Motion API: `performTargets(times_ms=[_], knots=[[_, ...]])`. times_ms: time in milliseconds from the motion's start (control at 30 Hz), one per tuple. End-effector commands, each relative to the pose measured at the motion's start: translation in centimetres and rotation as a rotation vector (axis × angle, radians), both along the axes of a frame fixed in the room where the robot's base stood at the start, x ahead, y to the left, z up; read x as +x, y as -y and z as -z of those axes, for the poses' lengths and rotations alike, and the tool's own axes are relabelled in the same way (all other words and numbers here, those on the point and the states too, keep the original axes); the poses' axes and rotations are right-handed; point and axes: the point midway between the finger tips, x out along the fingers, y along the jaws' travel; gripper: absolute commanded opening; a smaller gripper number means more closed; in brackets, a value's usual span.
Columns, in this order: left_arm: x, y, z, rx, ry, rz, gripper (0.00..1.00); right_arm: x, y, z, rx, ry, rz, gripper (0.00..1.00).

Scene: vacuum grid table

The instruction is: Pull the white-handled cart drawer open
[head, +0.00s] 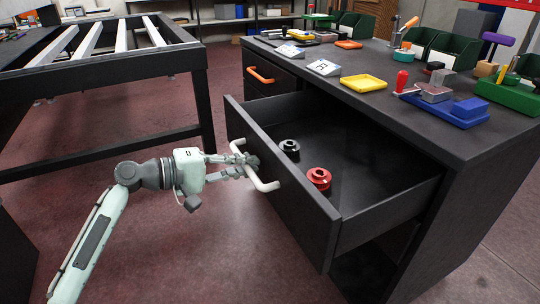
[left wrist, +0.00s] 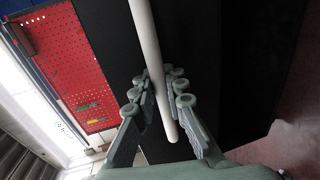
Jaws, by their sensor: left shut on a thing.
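The cart drawer (head: 290,197) is dark grey and stands well out from the cart, with its inside showing in the head view. Its white bar handle (head: 266,184) is on the drawer front. My left gripper (head: 250,163) is shut around the handle. In the left wrist view the white handle (left wrist: 150,50) runs down between the two fingers of my left gripper (left wrist: 165,95). A black round part (head: 290,147) and a red round part (head: 319,178) sit inside the drawer. My right gripper does not show.
The cart top (head: 300,75) carries a yellow tray (head: 364,83), a blue block fixture (head: 470,108) and green bins. A drawer with an orange handle (head: 261,75) is shut to the left. A slatted table (head: 110,60) stands at the left. Floor is clear before the drawer.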

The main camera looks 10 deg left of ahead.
Motion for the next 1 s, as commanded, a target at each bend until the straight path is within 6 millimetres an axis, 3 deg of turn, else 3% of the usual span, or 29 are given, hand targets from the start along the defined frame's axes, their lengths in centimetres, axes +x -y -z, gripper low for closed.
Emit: performTargets(times_ms=[300, 700, 733, 800, 1000], knots=[[-1.6, -2.3, 0.0, 0.001, 0.001, -0.002, 0.0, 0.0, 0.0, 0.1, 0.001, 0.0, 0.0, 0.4], [-1.7, -2.5, -0.1, -0.001, 0.002, -0.002, 0.0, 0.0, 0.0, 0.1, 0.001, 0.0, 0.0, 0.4], [-1.7, -2.5, -0.1, -0.001, 0.002, -0.002, 0.12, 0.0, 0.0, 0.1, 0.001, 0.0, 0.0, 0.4], [-1.7, -2.5, -0.1, -0.001, 0.002, -0.002, 0.21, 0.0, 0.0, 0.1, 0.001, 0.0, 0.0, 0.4], [-1.7, -2.4, 0.0, -0.001, 0.001, -0.001, 0.22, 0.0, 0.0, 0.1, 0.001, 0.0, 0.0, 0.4]])
